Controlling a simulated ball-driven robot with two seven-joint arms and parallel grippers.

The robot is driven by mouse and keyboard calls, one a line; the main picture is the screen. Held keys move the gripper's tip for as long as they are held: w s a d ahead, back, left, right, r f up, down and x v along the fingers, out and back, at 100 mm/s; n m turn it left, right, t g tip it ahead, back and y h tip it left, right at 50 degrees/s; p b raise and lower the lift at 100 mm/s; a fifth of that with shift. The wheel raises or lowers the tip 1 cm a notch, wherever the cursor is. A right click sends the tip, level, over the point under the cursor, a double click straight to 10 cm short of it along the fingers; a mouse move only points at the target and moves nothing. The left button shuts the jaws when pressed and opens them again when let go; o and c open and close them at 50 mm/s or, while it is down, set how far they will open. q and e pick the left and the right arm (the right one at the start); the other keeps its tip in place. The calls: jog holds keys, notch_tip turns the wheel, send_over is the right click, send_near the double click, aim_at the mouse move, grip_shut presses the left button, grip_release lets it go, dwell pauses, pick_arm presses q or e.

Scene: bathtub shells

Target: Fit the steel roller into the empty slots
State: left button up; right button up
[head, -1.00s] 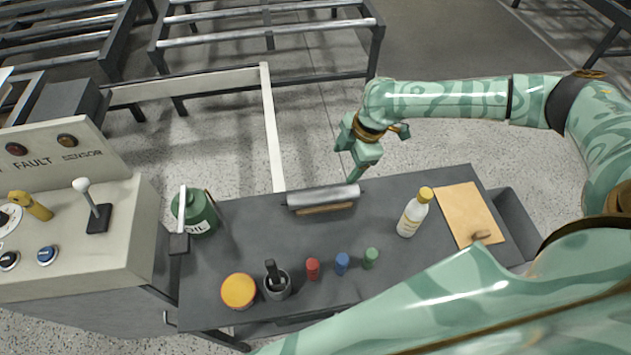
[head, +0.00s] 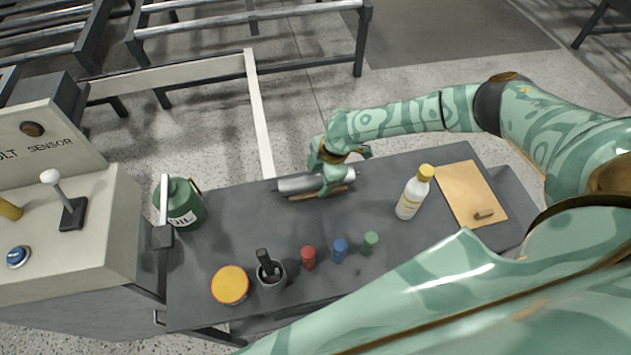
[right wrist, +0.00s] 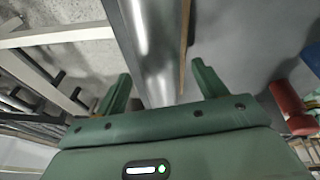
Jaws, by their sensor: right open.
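The steel roller (head: 300,184) lies on the far edge of the dark grey table, on a thin brown wooden piece (head: 302,195). In the head view my right gripper (head: 328,186) is at the roller's right part and covers some of it. In the right wrist view the roller (right wrist: 150,45) runs away between the two green fingers of the open right gripper (right wrist: 160,88), with a gap to each finger. A white rail frame (head: 262,120) stands beyond the table. I cannot make out the empty slots. My left gripper is not in view.
A green oil can (head: 180,205) stands at the table's left end, and a white bottle with a yellow cap (head: 410,195) at the right. A yellow-lidded tin (head: 230,285), a dark cup (head: 270,276) and small coloured pieces line the near side. A control panel (head: 60,215) stands left.

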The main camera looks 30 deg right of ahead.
jog(key=shift+f, duration=0.35)
jog(key=shift+r, duration=0.1)
jog(key=c, duration=1.4)
jog(key=shift+o, duration=0.2)
